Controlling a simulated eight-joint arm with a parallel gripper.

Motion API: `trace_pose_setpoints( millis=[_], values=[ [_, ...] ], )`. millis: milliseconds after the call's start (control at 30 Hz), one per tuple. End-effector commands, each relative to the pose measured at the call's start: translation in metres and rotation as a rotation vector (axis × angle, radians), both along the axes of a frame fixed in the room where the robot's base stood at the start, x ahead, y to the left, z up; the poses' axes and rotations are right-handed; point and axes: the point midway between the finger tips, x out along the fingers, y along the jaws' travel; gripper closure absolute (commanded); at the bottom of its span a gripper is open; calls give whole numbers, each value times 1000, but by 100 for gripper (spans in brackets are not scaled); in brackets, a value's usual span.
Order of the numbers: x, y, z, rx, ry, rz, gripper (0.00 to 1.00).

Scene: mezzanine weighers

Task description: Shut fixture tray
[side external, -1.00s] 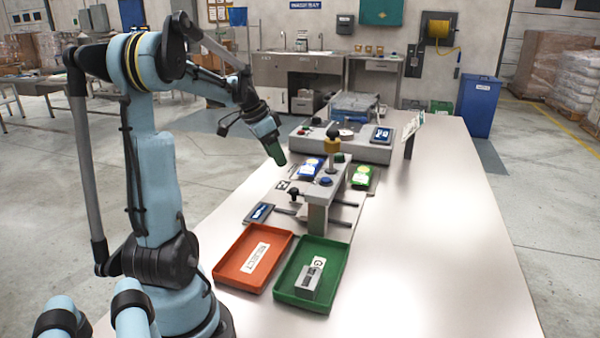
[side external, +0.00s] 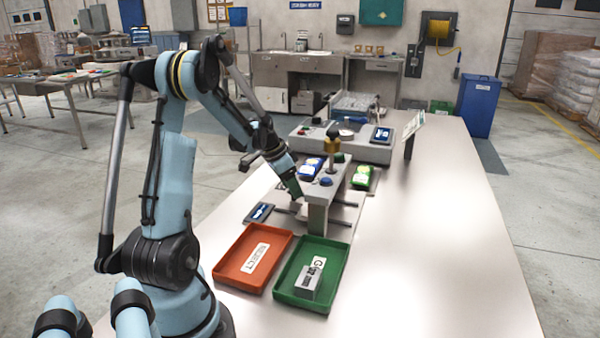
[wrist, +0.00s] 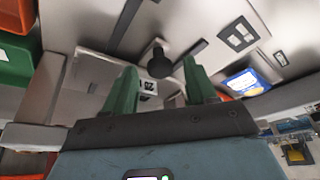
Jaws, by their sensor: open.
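The fixture (side external: 318,214) is a grey frame on the bench with dark rails sticking out to its left and right. Its tray shows as a pale grey plate (wrist: 92,82) in the wrist view, slid out on the rails; my gripper and the frame partly hide it in the side view. A round black knob (wrist: 158,62) stands on the tray. My gripper (side external: 294,192) is low at the left of the fixture, by the knob. In the wrist view its green fingers are open, with the knob between the tips in the picture. I cannot tell whether they touch it.
An orange reject tray (side external: 228,262) and a green tray (side external: 335,272) holding a grey block sit in front. The bench's right side is clear.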

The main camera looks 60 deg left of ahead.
Motion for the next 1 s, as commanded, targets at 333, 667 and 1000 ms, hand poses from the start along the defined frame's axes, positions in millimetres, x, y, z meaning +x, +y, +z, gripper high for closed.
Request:
trace_pose_setpoints(
  millis=[333, 667, 1000],
  values=[
    [0, 0, 0, 0, 0, 0, 79],
    [0, 0, 0, 0, 0, 0, 100],
    [26, -26, 0, 0, 0, -4, 100]
  ],
)
